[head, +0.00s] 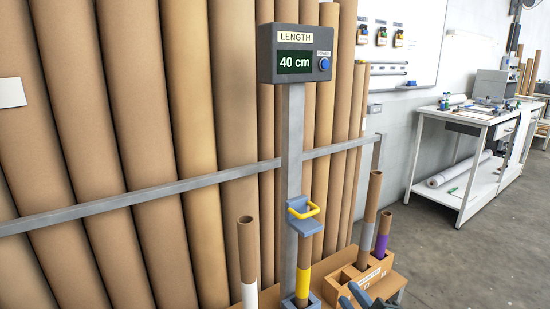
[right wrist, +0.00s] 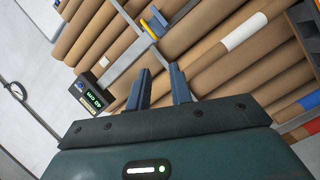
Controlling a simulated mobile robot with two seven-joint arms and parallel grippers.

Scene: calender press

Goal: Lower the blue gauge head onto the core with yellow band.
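The blue gauge head (head: 301,226) with its yellow handle (head: 314,209) sits on a grey upright post. It also shows in the right wrist view, small, at the top (right wrist: 159,18). The core with yellow band (head: 303,281) stands upright below it in a blue-grey holder (head: 300,302). The gauge head hides the core's top, so I cannot tell whether they touch. My right gripper (head: 353,296) is at the bottom edge of the head view, right of and below the gauge head. In the right wrist view its fingers (right wrist: 159,69) are apart and empty. My left gripper is out of view.
A display (head: 295,53) reading 40 cm tops the post. A brown core with white band (head: 247,262) stands left. A wooden box (head: 388,287) holding grey- and purple-banded cores is right. Large rolls and a grey rail stand behind. A white workbench (head: 470,135) is far right.

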